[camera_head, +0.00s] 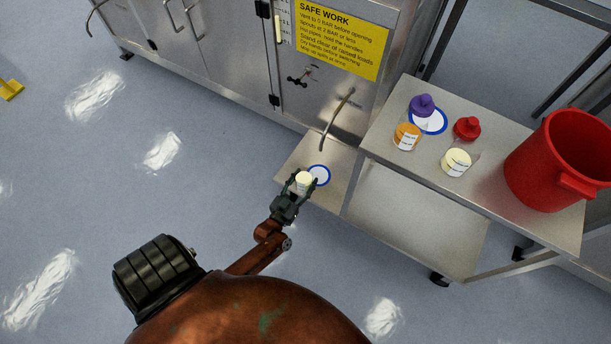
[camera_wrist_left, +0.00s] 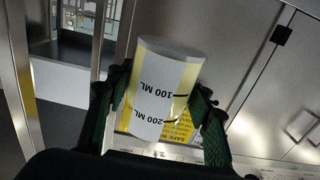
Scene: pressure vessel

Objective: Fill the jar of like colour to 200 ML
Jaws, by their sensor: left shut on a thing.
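My left gripper (camera_head: 302,186) is shut on a pale cream jar (camera_head: 304,179) above the low shelf, at the left side of a blue-rimmed white disc (camera_head: 320,175). In the left wrist view the jar (camera_wrist_left: 162,85) sits between the fingers; its white label reads 100 ML and 200 ML, with pale yellow beside it. The fill level is not clear. A bent metal spout (camera_head: 337,120) comes from the steel cabinet above the shelf. An orange jar (camera_head: 407,138) and another pale cream jar (camera_head: 456,162) stand on the side table. My right gripper is out of view.
The steel side table (camera_head: 390,165) also holds a purple knobbed piece (camera_head: 422,104), another blue-rimmed disc (camera_head: 430,122), a red knobbed piece (camera_head: 467,128) and a large red bucket (camera_head: 556,160). A small valve handle (camera_head: 299,78) is under the yellow safety sign (camera_head: 342,38).

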